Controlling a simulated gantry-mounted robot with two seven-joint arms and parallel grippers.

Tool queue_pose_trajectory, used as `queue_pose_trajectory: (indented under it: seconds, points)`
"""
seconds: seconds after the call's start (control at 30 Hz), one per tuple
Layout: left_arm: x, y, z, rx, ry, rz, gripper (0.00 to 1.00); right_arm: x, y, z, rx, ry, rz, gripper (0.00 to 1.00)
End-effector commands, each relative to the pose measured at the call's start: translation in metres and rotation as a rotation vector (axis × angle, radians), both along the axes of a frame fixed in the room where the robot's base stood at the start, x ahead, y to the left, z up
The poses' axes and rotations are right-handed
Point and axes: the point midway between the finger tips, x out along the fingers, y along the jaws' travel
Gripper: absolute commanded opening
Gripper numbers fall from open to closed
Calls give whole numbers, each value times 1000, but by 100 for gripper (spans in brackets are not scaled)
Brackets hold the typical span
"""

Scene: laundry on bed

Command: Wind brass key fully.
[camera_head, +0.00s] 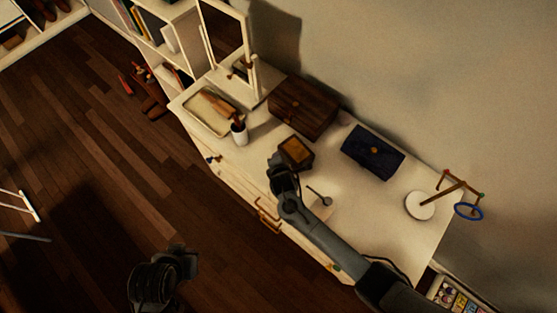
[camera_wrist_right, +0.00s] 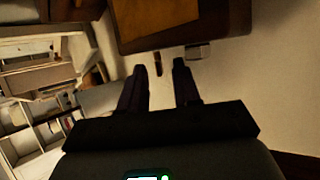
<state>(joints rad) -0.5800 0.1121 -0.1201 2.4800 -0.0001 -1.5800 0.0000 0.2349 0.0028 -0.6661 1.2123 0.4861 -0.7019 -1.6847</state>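A small wooden box with a golden-brown top (camera_head: 295,150) sits on the white dresser top; its dark wooden edge fills the top of the right wrist view (camera_wrist_right: 185,35). A small brownish upright piece, which looks like the brass key (camera_wrist_right: 158,58), shows below the box edge. My right gripper (camera_head: 281,164) is close in front of the box. In the right wrist view its two fingers are apart, one on each side of the key, with no contact visible. My left gripper (camera_head: 183,260) hangs over the floor, away from the dresser; its fingers are unclear.
On the dresser (camera_head: 395,245) are a dark wooden chest (camera_head: 304,105), a navy pouch (camera_head: 373,152), a white cup with brushes (camera_head: 239,133), a tray (camera_head: 205,112), a mirror (camera_head: 224,35) and a stand with a blue ring (camera_head: 468,211). A small spoon-like item (camera_head: 325,200) lies near my right arm.

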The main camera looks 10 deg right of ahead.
Motion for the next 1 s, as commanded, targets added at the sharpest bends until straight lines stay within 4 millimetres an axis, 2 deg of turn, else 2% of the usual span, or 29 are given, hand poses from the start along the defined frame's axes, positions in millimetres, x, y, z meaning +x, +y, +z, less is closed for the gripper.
queue_pose_trajectory:
  seconds: [0.07, 0.2, 0.27, 0.5, 0.67, 1.0]
  points:
    - [0, 0, 0, 2, 0, -2, 0, 0, 0, 0, 0, 0, 0, 29]
    - [0, 2, 0, 7, 0, -4, 0, 0, 0, 0, 0, 0, 0, 7]
    - [0, 2, 0, 9, 0, -5, 0, 0, 0, 0, 0, 0, 0, 0]
    - [0, 3, -1, 13, 0, -8, 0, 0, 0, -1, 2, -7, 0, 0]
    - [0, 3, -4, 13, 0, -8, 0, -2, -3, -5, 46, -92, 2, 0]
    - [0, 1, -38, 2, 0, -1, 0, -5, -3, -14, 218, -386, 0, 0]
